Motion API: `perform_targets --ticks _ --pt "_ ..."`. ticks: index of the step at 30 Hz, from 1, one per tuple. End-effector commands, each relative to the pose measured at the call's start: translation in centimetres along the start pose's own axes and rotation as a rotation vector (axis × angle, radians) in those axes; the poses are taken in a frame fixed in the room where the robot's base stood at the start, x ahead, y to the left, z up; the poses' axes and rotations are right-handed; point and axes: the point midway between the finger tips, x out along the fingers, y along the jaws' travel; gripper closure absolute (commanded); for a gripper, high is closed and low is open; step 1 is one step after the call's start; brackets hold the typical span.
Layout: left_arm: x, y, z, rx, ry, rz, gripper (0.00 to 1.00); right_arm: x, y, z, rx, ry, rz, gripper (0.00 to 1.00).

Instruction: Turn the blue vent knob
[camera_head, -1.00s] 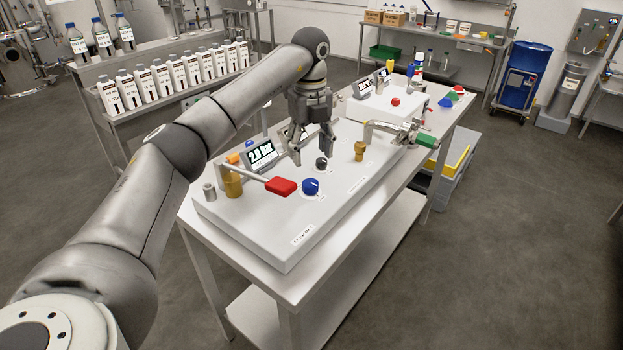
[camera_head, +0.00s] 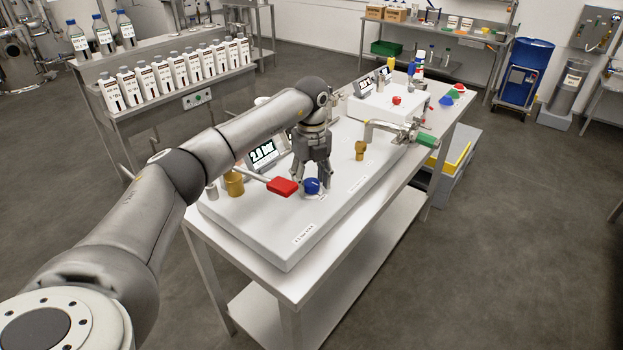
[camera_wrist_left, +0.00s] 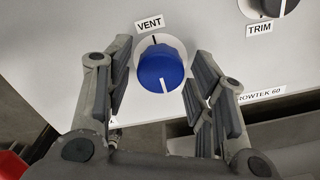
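The blue vent knob (camera_head: 311,186) stands on the white panel near its front edge. In the left wrist view the knob (camera_wrist_left: 161,69) sits below the VENT label (camera_wrist_left: 149,24), with a white line on its face pointing down. My left gripper (camera_head: 312,185) points down at the knob. In the wrist view its open fingers (camera_wrist_left: 163,85) stand on either side of the knob, with a gap on both sides. The knob is not gripped. My right gripper is not in view.
A red handle (camera_head: 282,187) on a lever is close to the left of the knob. A black TRIM knob (camera_wrist_left: 283,6) shows at the wrist view's top right. A brass fitting (camera_head: 361,150) and a green-handled tap (camera_head: 426,139) stand farther right.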

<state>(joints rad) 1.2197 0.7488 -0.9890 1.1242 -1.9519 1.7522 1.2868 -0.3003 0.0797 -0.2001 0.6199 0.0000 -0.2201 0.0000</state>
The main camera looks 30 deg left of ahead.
Motion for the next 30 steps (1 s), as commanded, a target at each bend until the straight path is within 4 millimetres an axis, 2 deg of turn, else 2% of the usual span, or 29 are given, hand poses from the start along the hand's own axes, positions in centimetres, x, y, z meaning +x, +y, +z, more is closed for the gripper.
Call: perform_targets --ticks 1,6,8,20,30 --pt "-0.02 -0.01 -0.01 0.000 0.000 0.000 0.61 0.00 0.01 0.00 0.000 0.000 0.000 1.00" --pt "-0.04 -0.01 -0.01 0.000 0.000 0.000 0.83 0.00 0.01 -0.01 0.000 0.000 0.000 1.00" --pt "-0.04 -0.01 -0.01 0.000 0.000 0.000 0.88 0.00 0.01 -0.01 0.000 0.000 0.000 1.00" --pt "-0.14 0.00 0.04 0.093 0.000 0.000 0.88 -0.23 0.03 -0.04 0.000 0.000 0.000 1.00" --pt "-0.17 0.00 0.07 0.374 -0.001 0.000 0.88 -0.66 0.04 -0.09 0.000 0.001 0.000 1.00"
